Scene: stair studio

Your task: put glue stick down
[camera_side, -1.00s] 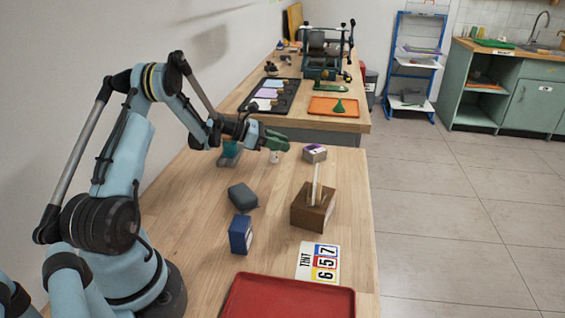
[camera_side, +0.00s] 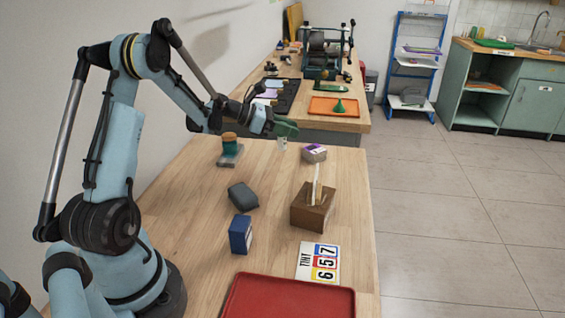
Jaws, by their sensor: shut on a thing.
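My gripper (camera_side: 287,131), with green fingers, is over the far end of the near table, seen in the side view. It is shut on a small pale cylinder, which I take to be the glue stick (camera_side: 282,145), hanging just below the fingers. The fingers hide its upper part. It appears upright. I cannot tell whether its lower end touches the table.
A teal-and-brown item on a grey block (camera_side: 229,150) is to the left. Nearer are a grey lump (camera_side: 242,195), blue box (camera_side: 240,234), wooden block (camera_side: 313,207), number card (camera_side: 318,262) and red tray (camera_side: 288,297).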

